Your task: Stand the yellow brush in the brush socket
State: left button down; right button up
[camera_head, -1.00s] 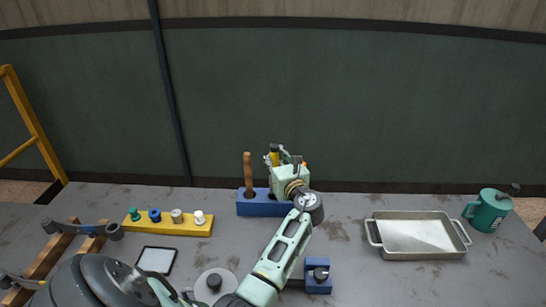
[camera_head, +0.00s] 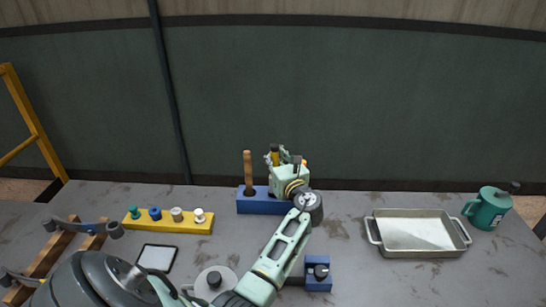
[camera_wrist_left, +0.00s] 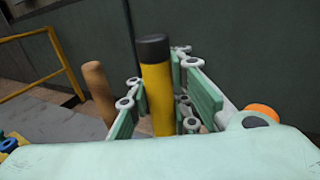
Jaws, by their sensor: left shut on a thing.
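The yellow brush shows in the left wrist view as an upright yellow handle (camera_wrist_left: 159,98) with a dark cap, between the finger pads. Its top also shows in the head view (camera_head: 274,156). My left gripper (camera_head: 279,160) is shut on it above the right part of a blue block (camera_head: 262,207) at the back of the table. This block seems to be the brush socket. The brush's lower end and the socket's opening there are hidden by my gripper, so I cannot tell if the brush is seated. My right gripper is not in view.
A brown wooden handle (camera_head: 248,172) stands upright in the block's left part, close to my gripper. A yellow rack (camera_head: 168,225) with several knobs is at left. A metal tray (camera_head: 417,252) and a green mug (camera_head: 487,208) are at right. The table between block and tray is clear.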

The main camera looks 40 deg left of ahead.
pick_arm(q)
jog(key=shift+f+b, duration=1.05)
jog(key=shift+f, duration=0.8)
jog(key=shift+f+b, duration=1)
jog(key=shift+f, duration=0.25)
jog(key=c, duration=1.5)
grip_release()
jog(key=shift+c, duration=0.2)
